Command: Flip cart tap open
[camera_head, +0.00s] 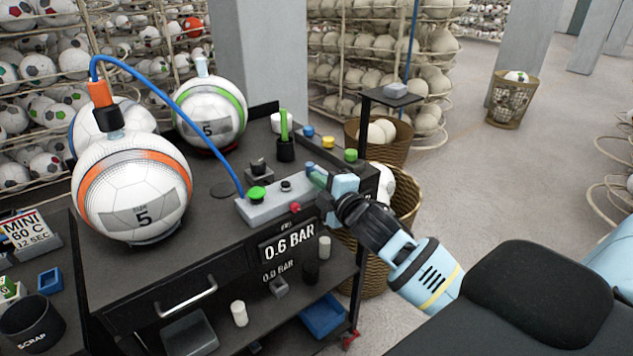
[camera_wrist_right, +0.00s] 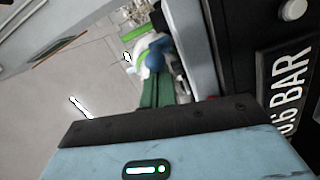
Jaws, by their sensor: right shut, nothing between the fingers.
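The black cart (camera_head: 170,275) carries a grey valve block (camera_head: 270,208) on its top. The block has a green knob (camera_head: 257,193), a small black knob (camera_head: 286,186) and a red knob (camera_head: 295,207). My right gripper (camera_head: 317,178) is shut and empty at the block's right end, over the cart's right edge. Its green fingers (camera_wrist_right: 160,90) show in the wrist view, close to a blue rounded part (camera_wrist_right: 154,60). I cannot tell whether they touch it, or which part is the tap. My left gripper is out of view.
A ball with an orange band (camera_head: 132,190) and one with a green band (camera_head: 210,112) stand on the cart. A blue hose (camera_head: 185,105) arches over it. The display (camera_head: 288,247) reads 0.6 BAR. A wicker basket (camera_head: 405,205) stands beside the cart's right side.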

